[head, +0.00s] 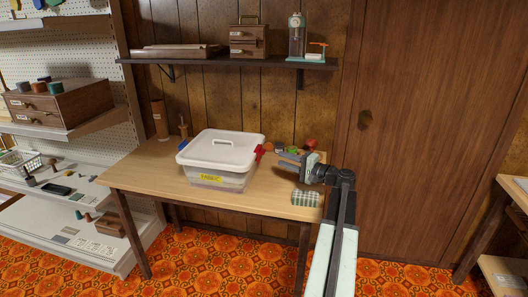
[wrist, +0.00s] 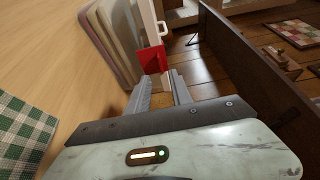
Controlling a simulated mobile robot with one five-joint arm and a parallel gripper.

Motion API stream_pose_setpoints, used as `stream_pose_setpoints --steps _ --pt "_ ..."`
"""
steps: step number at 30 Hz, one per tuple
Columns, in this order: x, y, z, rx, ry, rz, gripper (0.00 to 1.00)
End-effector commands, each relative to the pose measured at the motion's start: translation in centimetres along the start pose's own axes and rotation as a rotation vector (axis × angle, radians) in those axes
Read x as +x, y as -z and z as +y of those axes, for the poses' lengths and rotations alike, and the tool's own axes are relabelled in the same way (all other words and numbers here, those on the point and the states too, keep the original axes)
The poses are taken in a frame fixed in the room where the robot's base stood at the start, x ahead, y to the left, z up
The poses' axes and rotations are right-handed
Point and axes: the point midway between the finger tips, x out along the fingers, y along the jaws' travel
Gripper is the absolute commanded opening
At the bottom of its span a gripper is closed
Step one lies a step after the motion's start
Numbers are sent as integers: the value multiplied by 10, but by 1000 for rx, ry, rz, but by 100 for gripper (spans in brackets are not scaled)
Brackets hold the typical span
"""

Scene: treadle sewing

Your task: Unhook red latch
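A clear plastic box (head: 215,180) with a white lid (head: 222,148) and a yellow label stands on the wooden table. The red latch (head: 260,153) is on the box's right side, by the lid edge. It also shows in the wrist view (wrist: 152,58), just beyond my fingertips. I cannot tell how firmly it is hooked. A blue latch (head: 183,146) is on the left side. My gripper (head: 279,157) is right of the box, pointing left at the red latch. In the wrist view my gripper (wrist: 160,80) has its fingers apart, with nothing between them.
A green checked cloth (head: 306,198) lies on the table's (head: 264,205) right front part. A brown cylinder (head: 160,119) stands at the back left. A wall shelf (head: 225,62) hangs above.

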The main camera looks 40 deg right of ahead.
Motion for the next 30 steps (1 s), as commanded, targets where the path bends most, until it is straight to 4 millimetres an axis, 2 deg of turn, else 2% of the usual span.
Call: stream_pose_setpoints --steps 5,15,18,27,28,30 --pt "2 2 0 0 0 4 26" --pt "56 6 0 0 0 9 26" --pt "65 7 0 0 0 12 26" --pt "70 7 0 0 0 14 26" --pt "70 7 0 0 0 14 24" --pt "69 7 0 0 0 14 4"
